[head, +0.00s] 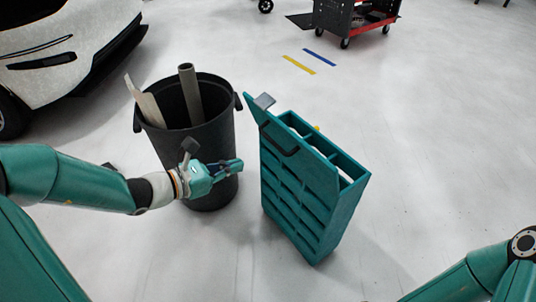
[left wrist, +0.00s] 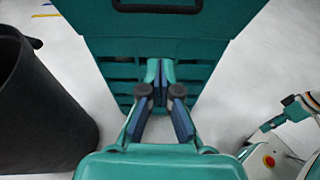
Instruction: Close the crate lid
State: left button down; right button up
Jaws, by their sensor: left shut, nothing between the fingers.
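The teal crate (head: 300,205) stands tall on the floor at the centre of the head view, its slatted side facing left. Its lid (head: 303,158), a flat teal panel with a dark handle, stands tilted up along the crate's left top side, leaving the top compartments uncovered. In the left wrist view the lid (left wrist: 150,25) fills the top, with slats below it. My left gripper (head: 236,166) is shut and empty, left of the crate and below the lid's handle, apparently short of touching. Its fingers (left wrist: 159,88) also show in the left wrist view. My right gripper is not clearly shown.
A black bin (head: 205,140) holding a grey tube and a pale board stands just left of the crate, behind my left gripper. A white car (head: 65,45) is at upper left and a tool cart (head: 350,20) at the back. Floor right of the crate is clear.

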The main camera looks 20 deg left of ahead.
pick_arm(q)
jog(key=w+d+b, duration=0.1)
jog(key=w+d, duration=0.4)
jog(key=w, duration=0.2)
jog(key=shift+r, duration=0.2)
jog(key=shift+d, duration=0.1)
